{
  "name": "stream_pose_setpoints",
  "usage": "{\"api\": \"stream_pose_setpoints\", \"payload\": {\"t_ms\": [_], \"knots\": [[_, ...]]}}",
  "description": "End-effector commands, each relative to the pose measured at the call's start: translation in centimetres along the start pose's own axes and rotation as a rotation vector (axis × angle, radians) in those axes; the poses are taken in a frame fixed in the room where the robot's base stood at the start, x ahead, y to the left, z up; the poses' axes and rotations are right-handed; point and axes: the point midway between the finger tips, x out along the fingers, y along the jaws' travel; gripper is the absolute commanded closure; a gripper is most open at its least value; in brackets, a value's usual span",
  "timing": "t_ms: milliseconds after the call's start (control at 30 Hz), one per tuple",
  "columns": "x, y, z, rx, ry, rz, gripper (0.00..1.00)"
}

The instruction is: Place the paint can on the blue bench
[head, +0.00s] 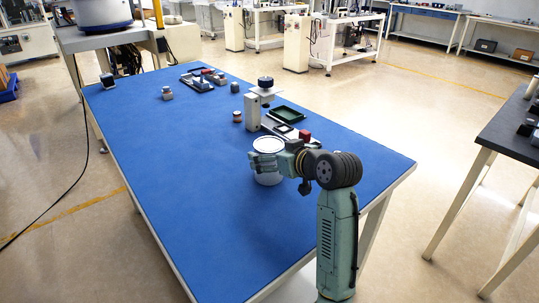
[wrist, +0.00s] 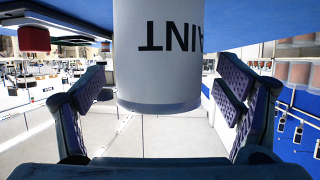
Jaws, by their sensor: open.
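The white paint can (head: 268,179) stands upright on the blue bench (head: 185,150), near its right side. In the wrist view, the can (wrist: 158,75) shows upside down, with dark lettering, and the bench surface (wrist: 60,12) runs along the top. My gripper (head: 262,161) is at the can's side in the head view and hides part of its body. In the wrist view its two fingers are open, one on each side of the can, with visible gaps between pads and can.
A grey stand with a dark knob (head: 265,83), a dark green tray (head: 287,115) and a red-topped item (head: 304,136) are just behind the can. Small parts (head: 203,80) lie at the far end. The near part of the bench is clear. A dark table (head: 515,125) stands right.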

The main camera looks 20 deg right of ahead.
Motion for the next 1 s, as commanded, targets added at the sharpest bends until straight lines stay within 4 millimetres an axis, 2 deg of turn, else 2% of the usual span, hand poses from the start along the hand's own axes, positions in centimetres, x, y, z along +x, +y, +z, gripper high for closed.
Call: {"api": "stream_pose_setpoints", "payload": {"t_ms": [300,500,700,1000], "knots": [[-6.9,0.1,0.1,-0.003,0.002,0.004,0.14],[-9.5,0.1,0.1,-0.001,0.001,0.004,0.14],[-10.2,0.0,0.1,-0.001,0.000,0.001,0.14],[-9.7,-0.4,-0.4,-0.007,0.010,-0.004,0.14]]}}
